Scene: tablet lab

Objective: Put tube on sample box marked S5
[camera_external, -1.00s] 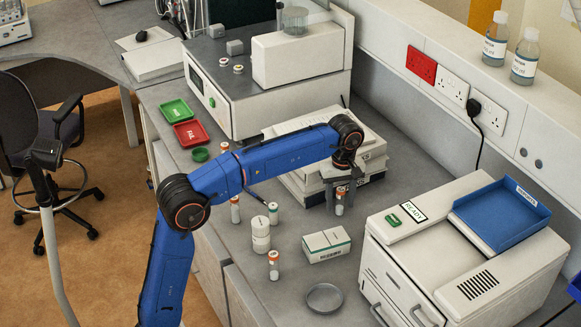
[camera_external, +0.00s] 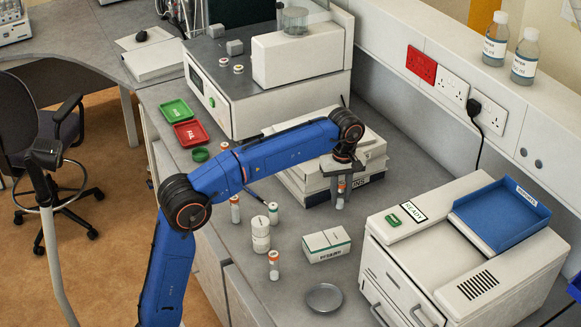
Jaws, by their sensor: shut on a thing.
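My gripper (camera_external: 342,178) is shut on a tube (camera_external: 340,200), a white one with an orange-red upper part. The tube hangs upright in the jaws, in front of the stacked white boxes, and appears slightly above the bench. Other similar tubes stand on the bench, one on the left (camera_external: 235,210) and one nearer the front (camera_external: 274,267). A small white box (camera_external: 326,246) lies on the bench in front of my gripper; its side print is too small to read. I cannot make out an S5 mark anywhere.
Stacked white boxes (camera_external: 376,150) stand behind my gripper. White jars (camera_external: 261,236) stand left of the small box, and a round dish (camera_external: 324,298) lies in front. A white machine (camera_external: 400,262) with a blue tray (camera_external: 503,212) fills the right. The bench between the small box and machine is clear.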

